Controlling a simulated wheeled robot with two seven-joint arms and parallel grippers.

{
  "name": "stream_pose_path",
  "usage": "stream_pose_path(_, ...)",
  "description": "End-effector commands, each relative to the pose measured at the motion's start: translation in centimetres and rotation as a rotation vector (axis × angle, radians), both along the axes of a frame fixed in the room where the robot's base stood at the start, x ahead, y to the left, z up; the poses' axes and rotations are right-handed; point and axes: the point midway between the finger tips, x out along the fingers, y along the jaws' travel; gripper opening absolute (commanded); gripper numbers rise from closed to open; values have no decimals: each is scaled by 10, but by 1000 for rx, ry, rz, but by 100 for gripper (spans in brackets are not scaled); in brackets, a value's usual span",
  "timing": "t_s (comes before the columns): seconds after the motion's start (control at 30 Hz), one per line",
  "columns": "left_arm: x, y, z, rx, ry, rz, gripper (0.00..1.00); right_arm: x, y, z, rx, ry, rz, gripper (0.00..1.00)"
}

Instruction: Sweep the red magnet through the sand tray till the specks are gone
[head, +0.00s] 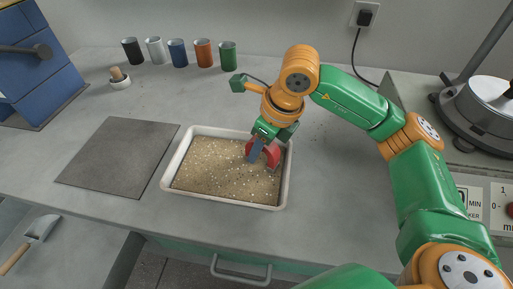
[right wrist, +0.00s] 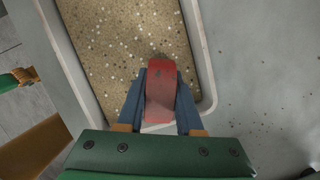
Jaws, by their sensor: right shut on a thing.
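The sand tray (head: 168,183) is a pale, shallow rectangular tray on the bench, filled with tan sand (head: 222,170). Many pale specks and some dark ones dot the sand; it also shows in the right wrist view (right wrist: 125,45). My right gripper (head: 257,150) is over the tray's right back corner, shut on the red magnet (head: 272,155). In the right wrist view the red magnet (right wrist: 161,92) sits between the two blue-grey fingers (right wrist: 160,110). I cannot tell whether its lower end touches the sand. My left gripper is not in view.
A grey mat (head: 118,157) lies left of the tray. Dark flecks dot the bench right of the tray.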

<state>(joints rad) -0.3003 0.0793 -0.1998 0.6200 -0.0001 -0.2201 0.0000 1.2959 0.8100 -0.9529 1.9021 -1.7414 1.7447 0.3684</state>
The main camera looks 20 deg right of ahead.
Motion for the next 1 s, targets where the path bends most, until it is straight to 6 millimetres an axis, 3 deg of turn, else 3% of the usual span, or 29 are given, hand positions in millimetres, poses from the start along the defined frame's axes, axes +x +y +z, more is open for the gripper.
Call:
stream_pose_path(0.13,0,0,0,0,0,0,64,1,-3,2,1,-2,1,0)
stream_pose_path(0.23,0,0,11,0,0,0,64,1,-5,23,1,-4,3,0)
stream_pose_path(0.8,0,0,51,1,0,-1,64,0,-16,74,0,-1,9,0)
stream_pose_path(1.0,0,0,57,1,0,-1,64,0,-18,82,0,-1,10,0)
